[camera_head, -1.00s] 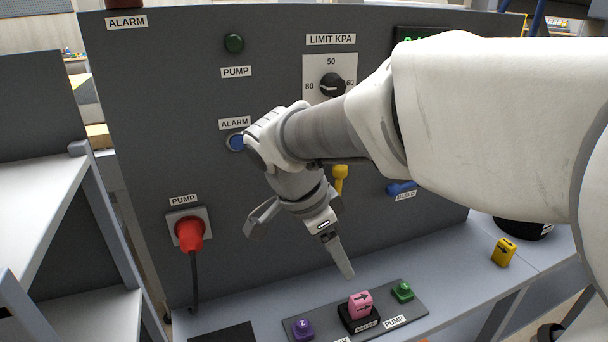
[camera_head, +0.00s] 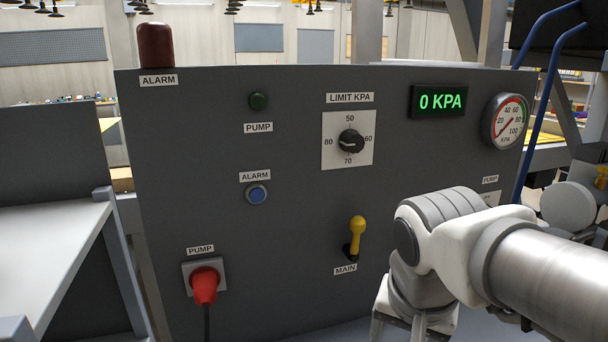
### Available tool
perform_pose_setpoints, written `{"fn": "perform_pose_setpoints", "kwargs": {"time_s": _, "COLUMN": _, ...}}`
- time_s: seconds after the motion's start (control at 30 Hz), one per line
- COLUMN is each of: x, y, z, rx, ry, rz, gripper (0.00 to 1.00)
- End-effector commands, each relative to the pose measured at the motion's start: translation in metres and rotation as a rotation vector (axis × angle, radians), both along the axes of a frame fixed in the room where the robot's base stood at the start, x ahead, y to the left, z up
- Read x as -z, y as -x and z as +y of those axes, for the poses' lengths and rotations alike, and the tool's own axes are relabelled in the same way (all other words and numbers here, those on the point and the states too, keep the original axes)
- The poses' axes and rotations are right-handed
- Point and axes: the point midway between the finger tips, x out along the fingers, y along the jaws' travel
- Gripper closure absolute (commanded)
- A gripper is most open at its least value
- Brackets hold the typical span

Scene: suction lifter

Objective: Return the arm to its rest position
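My arm reaches in from the right edge in the head view, in front of the lower right of the grey control panel (camera_head: 300,240). My gripper (camera_head: 398,328) hangs downward at the bottom edge, right of the yellow main lever (camera_head: 356,236). Its fingers look spread apart and nothing shows between them, but their tips are cut off by the frame. The gripper appears apart from the panel's controls.
A grey shelf (camera_head: 60,250) stands at left. A blue tube (camera_head: 549,95) runs at right.

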Motion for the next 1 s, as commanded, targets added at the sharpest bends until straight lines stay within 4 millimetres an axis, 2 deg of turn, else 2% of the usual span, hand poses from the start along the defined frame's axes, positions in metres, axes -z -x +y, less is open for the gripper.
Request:
{"fn": "perform_pose_setpoints", "kwargs": {"time_s": 0.3, "x": 0.0, "y": 0.038, "z": -0.013, "rx": -0.419, "ry": 0.101, "rz": -0.172, "gripper": 0.3}}
{"fn": "perform_pose_setpoints", "kwargs": {"time_s": 0.4, "x": -0.041, "y": 0.037, "z": -0.012, "rx": -0.438, "ry": 0.106, "rz": -0.17, "gripper": 0.3}}
{"fn": "perform_pose_setpoints", "kwargs": {"time_s": 0.6, "x": -0.091, "y": 0.037, "z": -0.012, "rx": -0.438, "ry": 0.106, "rz": -0.168, "gripper": 0.3}}
{"fn": "perform_pose_setpoints", "kwargs": {"time_s": 0.7, "x": -0.109, "y": 0.037, "z": -0.012, "rx": -0.438, "ry": 0.105, "rz": -0.167, "gripper": 0.3}}
{"fn": "perform_pose_setpoints", "kwargs": {"time_s": 0.83, "x": -0.122, "y": 0.037, "z": -0.012, "rx": -0.438, "ry": 0.105, "rz": -0.167, "gripper": 0.3}}
{"fn": "perform_pose_setpoints", "kwargs": {"time_s": 1.0, "x": -0.126, "y": 0.037, "z": -0.012, "rx": -0.438, "ry": 0.105, "rz": -0.167, "gripper": 0.3}}
